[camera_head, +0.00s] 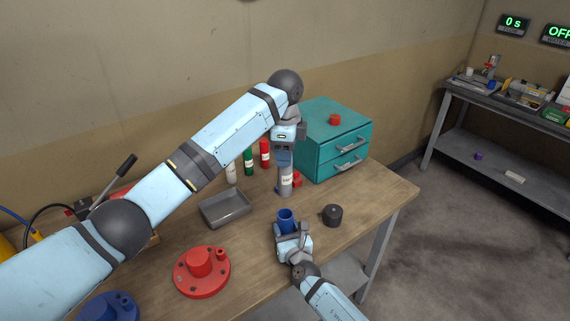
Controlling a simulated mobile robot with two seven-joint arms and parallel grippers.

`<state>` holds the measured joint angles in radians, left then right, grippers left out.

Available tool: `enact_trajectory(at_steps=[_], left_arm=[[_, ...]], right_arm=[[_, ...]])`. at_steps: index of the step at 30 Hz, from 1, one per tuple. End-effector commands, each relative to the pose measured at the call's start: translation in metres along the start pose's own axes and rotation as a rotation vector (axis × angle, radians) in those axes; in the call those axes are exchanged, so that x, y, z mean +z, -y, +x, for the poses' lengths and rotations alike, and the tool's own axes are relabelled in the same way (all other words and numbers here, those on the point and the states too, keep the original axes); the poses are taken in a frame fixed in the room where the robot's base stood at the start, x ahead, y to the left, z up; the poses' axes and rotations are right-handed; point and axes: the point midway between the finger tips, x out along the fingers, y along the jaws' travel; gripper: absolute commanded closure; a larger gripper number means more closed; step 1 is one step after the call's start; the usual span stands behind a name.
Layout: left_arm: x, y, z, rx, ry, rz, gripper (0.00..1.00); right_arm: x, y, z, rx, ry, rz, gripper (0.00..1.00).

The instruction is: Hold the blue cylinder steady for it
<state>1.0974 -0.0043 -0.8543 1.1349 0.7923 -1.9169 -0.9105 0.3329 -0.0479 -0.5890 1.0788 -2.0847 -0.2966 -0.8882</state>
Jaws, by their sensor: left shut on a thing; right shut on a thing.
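The blue cylinder (286,219) is an open-topped cup shape, upright near the right part of the wooden table. My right gripper (289,232) is shut around it from the front and hides its lower part. My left gripper (285,163) points down behind the blue cylinder, higher up. It is shut on a grey bottle with a white label (286,182). The bottle is upright and apart from the blue cylinder. Whether its base touches the table is hard to tell.
A teal drawer cabinet (335,140) with a red cap stands behind. A grey tray (226,208), red flanged part (202,270) and blue flanged part (108,309) lie left. A black cylinder (332,215) stands right. Coloured bottles (249,163) stand at the back.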

Motion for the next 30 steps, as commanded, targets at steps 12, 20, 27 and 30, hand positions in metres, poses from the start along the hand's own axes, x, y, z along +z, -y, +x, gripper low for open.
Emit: enact_trajectory(at_steps=[12,20,27,30], left_arm=[[0.000,0.000,-0.001,0.000,0.000,0.000,0.97],[0.000,0.000,-0.001,0.000,0.000,0.000,0.97],[0.000,0.000,-0.001,0.000,0.000,0.000,0.97],[0.000,0.000,-0.001,0.000,0.000,0.000,0.97]], right_arm=[[0.000,0.000,0.000,0.000,0.000,0.000,0.21],[0.000,0.000,-0.001,0.000,0.000,0.000,0.21],[-0.002,0.001,-0.029,-0.001,-0.002,0.002,0.21],[-0.002,0.000,-0.051,0.000,-0.002,0.004,0.21]])
